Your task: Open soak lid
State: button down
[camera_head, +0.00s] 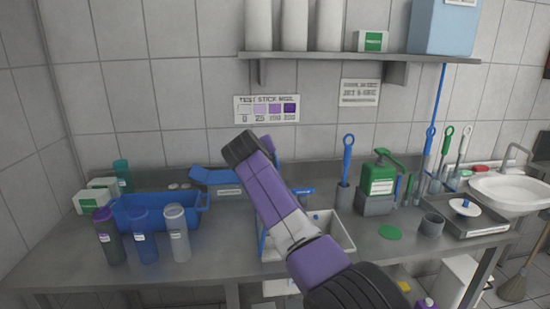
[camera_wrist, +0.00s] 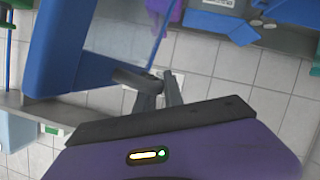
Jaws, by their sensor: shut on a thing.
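The soak tub (camera_head: 345,240) is a pale, open-topped basin on the counter, partly hidden behind my purple arm. A thin blue edge (camera_head: 262,238) shows at its left side; I cannot tell how far the lid is raised. In the wrist view a clear panel with blue edging (camera_wrist: 128,38), seemingly the lid, fills the upper left. My gripper (camera_wrist: 158,82) is shut at a dark handle-like bar (camera_wrist: 130,76) by that panel's lower edge. My gripper's fingertips are hidden in the head view.
A blue bin (camera_head: 160,215) and several bottles (camera_head: 178,235) stand at left. A blue labelled piece (camera_head: 225,182) lies behind my arm. A green soap bottle (camera_head: 378,178), brush holders and a sink (camera_head: 510,190) are at right. A shelf (camera_head: 350,58) hangs above.

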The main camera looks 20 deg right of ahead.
jog(key=shift+w+a+f+n, duration=0.15)
jog(key=shift+a+n, duration=0.15)
jog(key=shift+a, duration=0.85)
jog(key=c, duration=1.5)
grip_release()
jog(key=shift+o, duration=0.2)
jog(key=b+v, duration=0.1)
jog(key=v, duration=0.6)
jog(key=shift+s+b, duration=0.3)
jog(key=shift+b, duration=0.1)
jog(key=shift+a, duration=0.1)
